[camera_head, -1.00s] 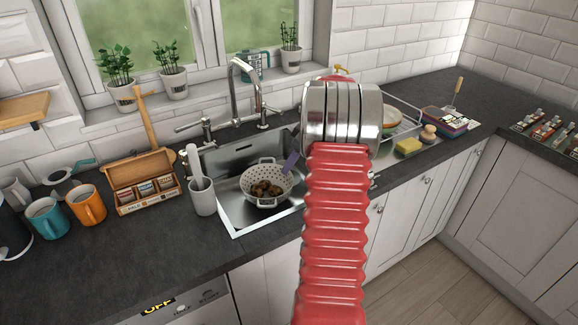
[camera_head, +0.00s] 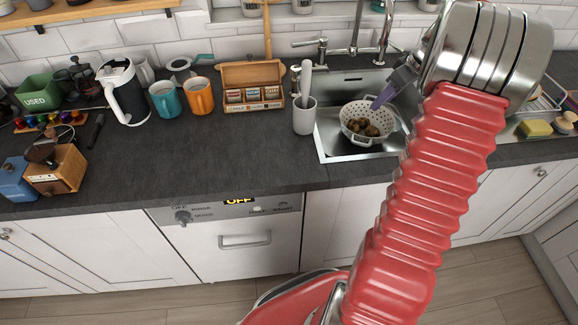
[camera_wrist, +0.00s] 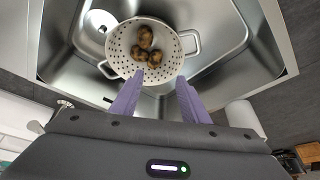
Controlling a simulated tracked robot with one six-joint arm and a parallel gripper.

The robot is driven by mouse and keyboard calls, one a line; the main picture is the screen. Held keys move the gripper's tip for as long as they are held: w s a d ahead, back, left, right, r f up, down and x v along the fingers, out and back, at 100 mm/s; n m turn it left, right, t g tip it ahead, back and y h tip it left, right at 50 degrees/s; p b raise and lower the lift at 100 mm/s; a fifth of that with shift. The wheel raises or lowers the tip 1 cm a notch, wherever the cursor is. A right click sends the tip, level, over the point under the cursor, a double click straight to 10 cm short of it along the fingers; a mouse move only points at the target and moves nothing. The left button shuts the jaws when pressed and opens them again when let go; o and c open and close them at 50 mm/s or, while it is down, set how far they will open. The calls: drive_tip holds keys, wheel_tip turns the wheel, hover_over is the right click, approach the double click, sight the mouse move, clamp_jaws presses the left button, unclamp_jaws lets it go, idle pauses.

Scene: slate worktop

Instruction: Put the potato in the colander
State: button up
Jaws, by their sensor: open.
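The white colander (camera_head: 347,117) stands in the steel sink, with several brown potatoes (camera_head: 366,129) inside it. In the wrist view the colander (camera_wrist: 118,62) has the potatoes (camera_wrist: 146,40) grouped together in it. My gripper (camera_head: 377,103) is above the colander's right side in the head view. In the wrist view its two purple fingers (camera_wrist: 160,88) are spread apart with nothing between them. They point toward the colander's near rim. I cannot tell which potato is the task's own.
The sink (camera_head: 330,145) surrounds the colander, with the tap (camera_head: 355,35) behind. A white utensil pot (camera_head: 305,116) stands at its left edge. Orange (camera_head: 199,96) and teal (camera_head: 165,100) mugs and a wooden tea box (camera_head: 252,88) are further left. The front worktop is clear.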

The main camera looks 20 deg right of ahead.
drive_tip(key=s+a+r, duration=0.1)
drive_tip(key=a+r, duration=0.3)
drive_tip(key=a, duration=0.5)
drive_tip(key=s+a+r+m+h, duration=0.15)
drive_tip(key=a+r, duration=0.25)
drive_tip(key=a, duration=0.5)
drive_tip(key=s+a+r+y, duration=0.15)
drive_tip(key=a+r, duration=0.25)
drive_tip(key=a, duration=0.4)
drive_tip(key=s+a+f+m+t+h, duration=0.1)
drive_tip(key=s+a, duration=1.5)
drive_tip(key=shift+s+f+m, duration=0.15)
drive_tip(key=shift+m, duration=0.2)
